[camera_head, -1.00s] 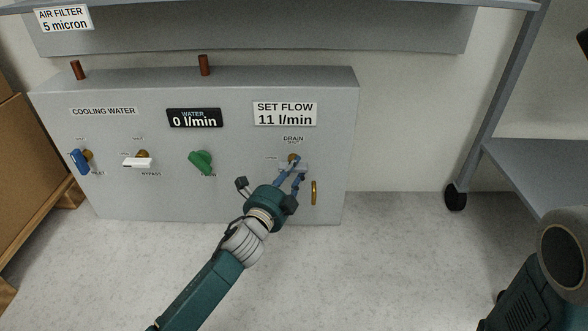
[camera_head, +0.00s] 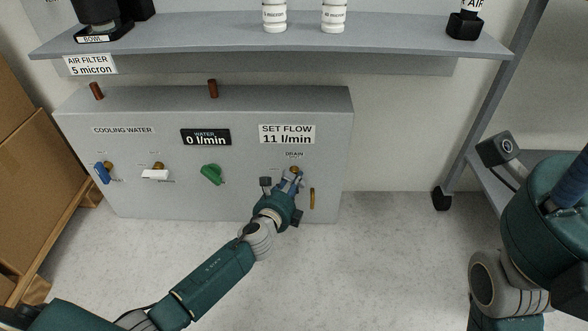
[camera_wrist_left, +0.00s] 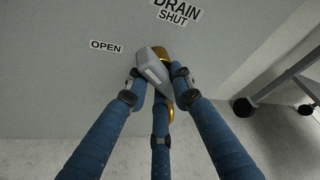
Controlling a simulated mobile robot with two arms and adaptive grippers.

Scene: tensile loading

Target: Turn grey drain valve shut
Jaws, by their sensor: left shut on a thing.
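The grey drain valve handle (camera_wrist_left: 153,70) shows in the left wrist view in front of a brass fitting, below the DRAIN SHUT label (camera_wrist_left: 174,12) and right of the OPEN label (camera_wrist_left: 106,47). It looks tilted; its exact angle is unclear. My left gripper (camera_wrist_left: 160,82) has its blue fingers closed around the handle. In the head view my left gripper (camera_head: 294,182) is at the panel's lower right and hides most of the valve. My right gripper (camera_head: 570,185) is partly in view at the right edge, away from the panel; its fingertips are not clear.
The grey panel (camera_head: 235,204) also carries a blue inlet valve (camera_head: 102,173), a white bypass valve (camera_head: 155,174) and a green knob (camera_head: 211,174). The displays read 0 l/min and 11 l/min. A brass pipe (camera_head: 312,198) is right of my left gripper. A shelf (camera_head: 200,47) overhangs the panel.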

